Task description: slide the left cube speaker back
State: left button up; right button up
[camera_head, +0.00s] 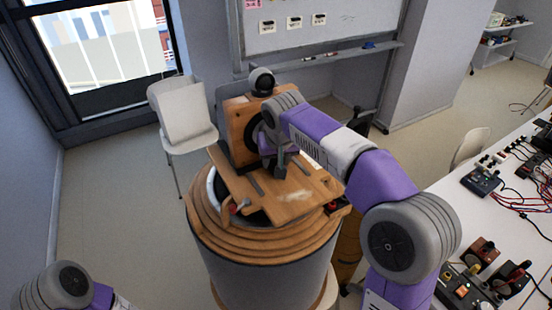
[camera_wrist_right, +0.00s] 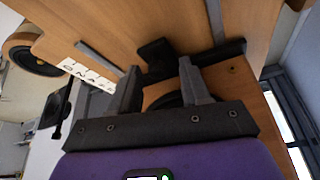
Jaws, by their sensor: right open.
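A wooden cube speaker (camera_head: 236,112) with a dark round cone stands at the back of a tilted wooden board (camera_head: 300,200) on a round drum-like stand. My right gripper (camera_head: 279,166) is in front of the speaker and above the board, partly hiding the cone. In the right wrist view the two fingers of my right gripper (camera_wrist_right: 159,86) are apart, close to a wooden surface with dark strips. I cannot tell whether they touch it. Another wooden piece with a round dark cone (camera_wrist_right: 32,58) shows at the left there. Only links of my left arm show; its gripper is out of view.
The stand (camera_head: 265,262) has stacked wooden rings around its top. A white chair (camera_head: 183,112) is behind it to the left, below the window. A white table (camera_head: 510,215) with electronic boxes and cables runs along the right. Floor is clear at the left.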

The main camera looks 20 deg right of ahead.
aim_at(259, 123)
jog(key=shift+s, duration=0.1)
jog(key=p+v, duration=0.1)
jog(key=v, duration=0.6)
jog(key=shift+r, duration=0.35)
